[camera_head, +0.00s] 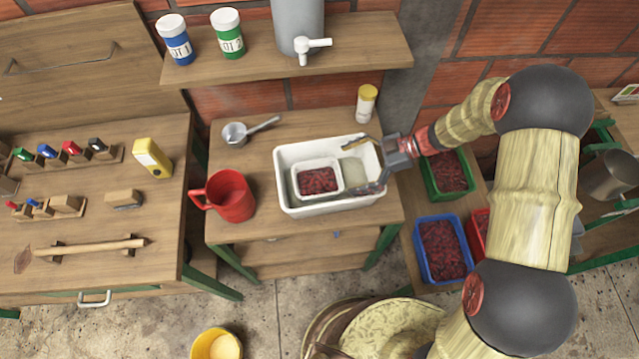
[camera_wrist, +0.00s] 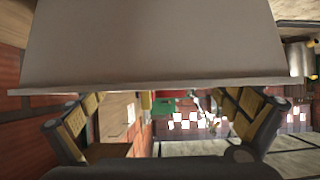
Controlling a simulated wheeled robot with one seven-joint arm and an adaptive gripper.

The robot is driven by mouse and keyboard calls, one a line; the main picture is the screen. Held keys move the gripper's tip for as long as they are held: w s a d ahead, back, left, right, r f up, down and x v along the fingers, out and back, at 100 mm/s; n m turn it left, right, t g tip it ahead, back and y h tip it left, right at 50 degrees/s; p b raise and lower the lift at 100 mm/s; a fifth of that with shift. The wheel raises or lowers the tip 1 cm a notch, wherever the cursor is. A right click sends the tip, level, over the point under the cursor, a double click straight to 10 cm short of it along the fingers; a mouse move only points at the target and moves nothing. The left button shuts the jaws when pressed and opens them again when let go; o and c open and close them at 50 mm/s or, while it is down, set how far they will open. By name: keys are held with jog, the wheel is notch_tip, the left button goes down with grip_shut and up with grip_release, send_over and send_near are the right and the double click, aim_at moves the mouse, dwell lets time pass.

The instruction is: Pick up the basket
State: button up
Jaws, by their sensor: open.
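A small white basket (camera_head: 300,180) filled with dark red pieces sits inside a larger white tub (camera_head: 330,208) on the small wooden table. My gripper (camera_head: 364,166) is at the tub's right end. Its fingers are spread apart, one toward the back and one toward the front, over or near the tub's right side. It is open and holds nothing; the basket is left of the fingertips. In the wrist view a large pale wall with a rim (camera_wrist: 150,45) fills the top, in front of the open fingers. I cannot tell there whether it is tub or basket, or whether the fingers touch it.
A red mug (camera_head: 232,197) stands left of the tub. A metal scoop (camera_head: 236,133) and a yellow-capped bottle (camera_head: 366,103) stand behind it. A shelf (camera_head: 350,45) overhangs the back. Green (camera_head: 436,185) and blue (camera_head: 422,262) crates of red pieces are at the right.

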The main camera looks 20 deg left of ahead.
jog(key=b, duration=0.2)
send_over(324, 186)
notch_tip(324, 186, down, 3)
jog(key=shift+r, duration=0.1)
jog(key=shift+c, duration=0.3)
jog(key=c, duration=1.1)
